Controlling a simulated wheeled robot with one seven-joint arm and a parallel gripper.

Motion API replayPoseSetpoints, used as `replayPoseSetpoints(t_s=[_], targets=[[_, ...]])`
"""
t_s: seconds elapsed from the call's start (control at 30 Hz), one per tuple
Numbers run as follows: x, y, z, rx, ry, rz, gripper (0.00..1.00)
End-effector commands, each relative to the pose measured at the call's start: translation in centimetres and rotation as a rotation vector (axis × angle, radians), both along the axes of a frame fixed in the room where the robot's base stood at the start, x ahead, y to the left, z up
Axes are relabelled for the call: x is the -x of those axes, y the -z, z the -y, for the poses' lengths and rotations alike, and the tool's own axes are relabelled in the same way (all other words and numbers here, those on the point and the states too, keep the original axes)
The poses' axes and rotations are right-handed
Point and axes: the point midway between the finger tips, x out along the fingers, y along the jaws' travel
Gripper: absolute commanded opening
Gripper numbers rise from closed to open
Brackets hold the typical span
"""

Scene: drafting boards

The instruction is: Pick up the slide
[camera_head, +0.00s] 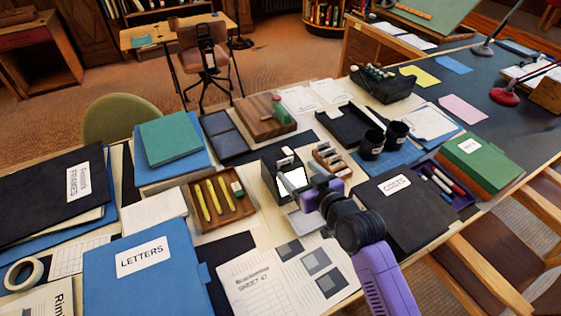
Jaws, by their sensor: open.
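My gripper (299,190) reaches in from the lower right on my purple arm, over the middle of the table. Its jaws are open, with nothing visible between them. Just beyond the fingers is a small dark box (268,172) with a bright white panel (293,179) in its face. The fingers overlap the box in the picture, and I cannot tell whether they touch it. A small pale flat piece (304,222) lies below the gripper, partly hidden by it. I cannot make out for sure which small piece is the slide.
A wooden tray (233,219) with yellow pencils is left of the gripper. A black folder (402,210) lies to the right, with a purple tray (467,199) of markers beyond. Two black cups (371,144) stand behind. A printed sheet (262,285) lies in front. The table is crowded.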

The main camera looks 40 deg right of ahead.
Motion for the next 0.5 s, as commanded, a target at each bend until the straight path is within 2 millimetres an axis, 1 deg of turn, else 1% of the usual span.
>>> replayPoseSetpoints(t_s=[0.1, 0.33, 0.5], targets=[[-1.2, 0.2, 0.2, 0.003, -0.001, 0.001, 0.75], [-3.3, 0.9, 0.7, 0.003, -0.001, 0.001, 0.75], [-5.5, 1.7, 1.2, 0.002, -0.001, 0.003, 0.75]])
